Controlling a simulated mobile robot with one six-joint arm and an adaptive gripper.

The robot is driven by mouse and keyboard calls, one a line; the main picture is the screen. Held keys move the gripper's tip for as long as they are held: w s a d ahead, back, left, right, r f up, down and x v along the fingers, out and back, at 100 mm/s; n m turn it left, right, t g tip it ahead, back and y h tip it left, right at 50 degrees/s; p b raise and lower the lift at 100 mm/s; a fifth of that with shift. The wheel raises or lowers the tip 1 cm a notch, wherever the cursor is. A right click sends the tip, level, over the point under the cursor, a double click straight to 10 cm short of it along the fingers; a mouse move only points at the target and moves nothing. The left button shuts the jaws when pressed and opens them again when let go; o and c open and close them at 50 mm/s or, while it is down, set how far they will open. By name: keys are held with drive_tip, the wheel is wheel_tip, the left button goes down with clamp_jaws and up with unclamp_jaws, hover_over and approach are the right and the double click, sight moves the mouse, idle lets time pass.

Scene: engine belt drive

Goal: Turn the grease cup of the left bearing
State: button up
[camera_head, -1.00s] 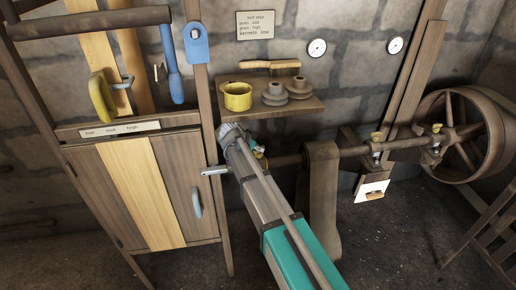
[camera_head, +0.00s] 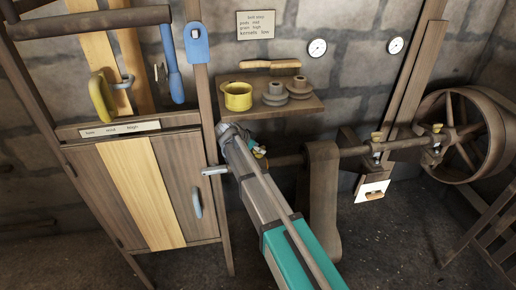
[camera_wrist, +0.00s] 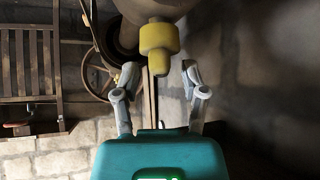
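In the wrist view a yellow grease cup (camera_wrist: 158,40) with a narrower tip points down from a brown rounded part, probably the left bearing. My gripper (camera_wrist: 160,70) is open, with one grey finger on each side of the cup's tip. A gap shows on both sides, so the fingers do not touch it. In the head view my arm covers most of this place. Only a small bit of yellow and part of my gripper (camera_head: 258,151) show beside the arm at the left end of the shaft (camera_head: 288,160).
Two other bearings farther right carry brass-coloured cups (camera_head: 377,136) (camera_head: 437,128). A brown belt (camera_head: 322,200) hangs over the shaft close to my arm. A wall shelf (camera_head: 300,105) with a yellow pot (camera_head: 238,96) is just above. A wooden cabinet (camera_head: 185,165) stands at left.

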drive_tip(key=shift+d+n+t, duration=0.1)
drive_tip(key=shift+n+t, duration=0.2)
drive_tip(key=shift+n, duration=0.2)
